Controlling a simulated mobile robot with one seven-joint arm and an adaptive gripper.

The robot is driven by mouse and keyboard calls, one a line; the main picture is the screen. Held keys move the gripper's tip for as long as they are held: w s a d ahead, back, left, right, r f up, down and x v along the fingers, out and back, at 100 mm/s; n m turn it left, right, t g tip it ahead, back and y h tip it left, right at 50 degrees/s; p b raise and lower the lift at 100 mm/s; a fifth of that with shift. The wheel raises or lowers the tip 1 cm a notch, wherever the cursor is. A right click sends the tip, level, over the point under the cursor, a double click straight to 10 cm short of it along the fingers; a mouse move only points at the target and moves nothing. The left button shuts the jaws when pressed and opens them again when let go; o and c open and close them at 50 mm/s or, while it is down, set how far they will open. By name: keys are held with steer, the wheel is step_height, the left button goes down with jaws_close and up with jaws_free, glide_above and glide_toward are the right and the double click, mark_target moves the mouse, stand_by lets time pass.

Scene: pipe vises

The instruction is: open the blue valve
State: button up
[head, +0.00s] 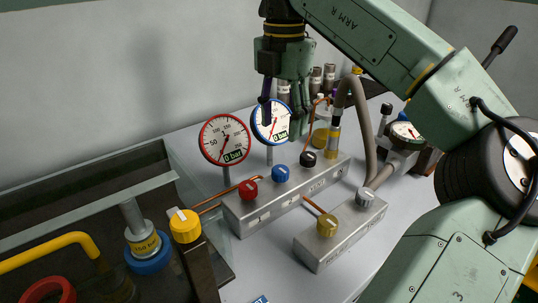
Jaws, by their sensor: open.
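The blue valve (281,173) is a round blue knob on top of a long grey metal block (262,216). It sits between a red knob (248,189) and a black knob (308,158). My gripper (281,119) points down above and behind the blue knob, apart from it. Its fingers are open and hold nothing. The blue-rimmed gauge (271,121) is partly hidden by my gripper and reads 0 bar.
A red-rimmed gauge (224,139) reading 0 bar stands left. A second block (335,242) with yellow and grey knobs is in front. A thick hose (349,112) rises at the right. A yellow knob (185,225) stands by the dark tank at left.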

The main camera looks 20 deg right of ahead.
mark_target(281, 168)
step_height(281, 168, down, 10)
steer(key=shift+s+f+p, duration=0.1)
steer(key=shift+f+p, duration=0.05)
steer(key=shift+p, duration=0.25)
steer(key=c, duration=1.2)
steer(key=shift+o, duration=0.2)
